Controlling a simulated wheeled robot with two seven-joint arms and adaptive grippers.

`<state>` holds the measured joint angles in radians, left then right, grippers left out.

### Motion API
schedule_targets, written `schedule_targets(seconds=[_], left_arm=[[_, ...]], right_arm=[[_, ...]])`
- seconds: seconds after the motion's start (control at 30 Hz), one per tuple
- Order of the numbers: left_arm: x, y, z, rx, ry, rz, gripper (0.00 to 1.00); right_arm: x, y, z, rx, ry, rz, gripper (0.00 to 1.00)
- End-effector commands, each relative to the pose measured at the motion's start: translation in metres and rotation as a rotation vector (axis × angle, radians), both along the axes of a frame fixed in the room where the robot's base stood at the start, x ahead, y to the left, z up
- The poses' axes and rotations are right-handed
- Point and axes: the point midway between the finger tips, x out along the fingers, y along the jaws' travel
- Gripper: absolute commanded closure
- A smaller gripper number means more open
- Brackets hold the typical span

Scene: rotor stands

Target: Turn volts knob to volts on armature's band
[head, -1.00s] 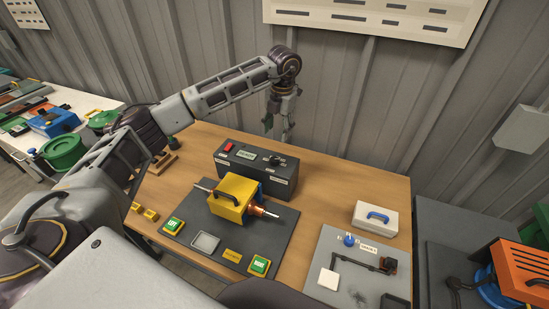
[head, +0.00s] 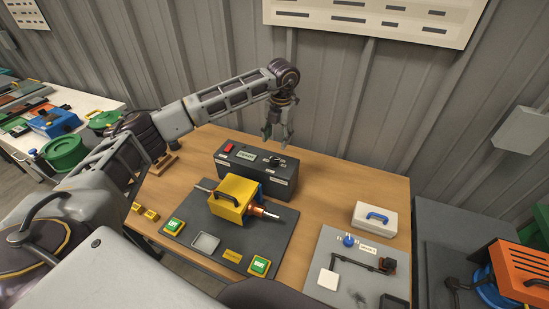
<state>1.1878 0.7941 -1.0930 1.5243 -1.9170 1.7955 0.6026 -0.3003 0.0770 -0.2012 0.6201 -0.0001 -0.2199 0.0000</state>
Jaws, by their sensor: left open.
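The dark control box (head: 284,186) stands at the back of the wooden bench. On its top are a red switch (head: 229,147), a small display (head: 246,155) and a black knob (head: 274,161), taken as the volts knob; its pointer setting is too small to read. The armature (head: 263,210), with a copper-coloured end, lies under a yellow cover (head: 231,197) on a dark grey mat in front of the box. Any band on it is unreadable. My left gripper (head: 277,142) points down, open and empty, just above and behind the knob. My right gripper is out of view.
Green buttons (head: 174,226) and (head: 259,266) sit on the mat's front corners. A white case with a blue handle (head: 376,218) and a grey panel (head: 330,250) with a black jointed arm are at the right. A corrugated wall rises behind the bench.

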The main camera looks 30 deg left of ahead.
Motion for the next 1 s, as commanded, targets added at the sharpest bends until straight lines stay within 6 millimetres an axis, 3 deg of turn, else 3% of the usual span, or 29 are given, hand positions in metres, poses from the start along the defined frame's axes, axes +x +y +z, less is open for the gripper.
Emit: schedule_targets(seconds=[0.7, 1.0], left_arm=[[0.000, 0.007, -0.091, -0.001, 0.003, 0.000, 0.47], [0.000, 0.008, -0.107, -0.001, 0.000, -0.001, 0.47]], right_arm=[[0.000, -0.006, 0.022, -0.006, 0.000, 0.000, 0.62], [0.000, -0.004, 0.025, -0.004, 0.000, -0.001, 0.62]])
